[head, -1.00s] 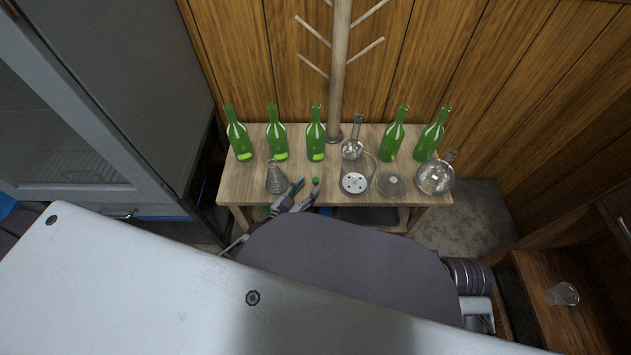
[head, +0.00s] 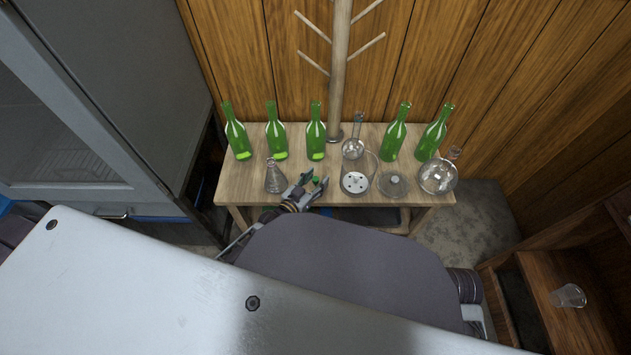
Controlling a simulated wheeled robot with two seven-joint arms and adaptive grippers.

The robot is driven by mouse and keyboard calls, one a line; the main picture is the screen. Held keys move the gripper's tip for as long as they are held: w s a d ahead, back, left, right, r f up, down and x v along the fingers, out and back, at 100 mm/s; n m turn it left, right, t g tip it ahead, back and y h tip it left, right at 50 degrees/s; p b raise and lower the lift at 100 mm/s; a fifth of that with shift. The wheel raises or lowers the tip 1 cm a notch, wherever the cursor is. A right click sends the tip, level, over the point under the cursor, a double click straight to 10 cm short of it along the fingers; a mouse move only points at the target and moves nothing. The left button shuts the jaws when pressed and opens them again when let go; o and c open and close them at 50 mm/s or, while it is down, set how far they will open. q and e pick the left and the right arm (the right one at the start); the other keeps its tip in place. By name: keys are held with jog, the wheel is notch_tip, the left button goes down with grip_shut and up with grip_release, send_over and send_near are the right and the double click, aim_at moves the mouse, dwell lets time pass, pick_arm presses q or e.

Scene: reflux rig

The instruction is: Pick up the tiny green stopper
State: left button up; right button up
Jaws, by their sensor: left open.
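The tiny green stopper (head: 316,180) sits near the front edge of the small wooden table (head: 240,186), between the conical flask and the round perforated plate. My left gripper (head: 315,183) is open at the table's front edge, with its fingertips close around the stopper. I cannot tell whether either finger touches it. My right gripper does not show.
Several green bottles (head: 277,137), a round flask (head: 437,176) and a wooden branched stand (head: 337,90) line the table. A glass beaker (head: 568,296) stands at right.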

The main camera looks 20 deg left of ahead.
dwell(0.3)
pick_arm(q)
jog(key=c, duration=0.8)
jog(key=shift+r, duration=0.15)
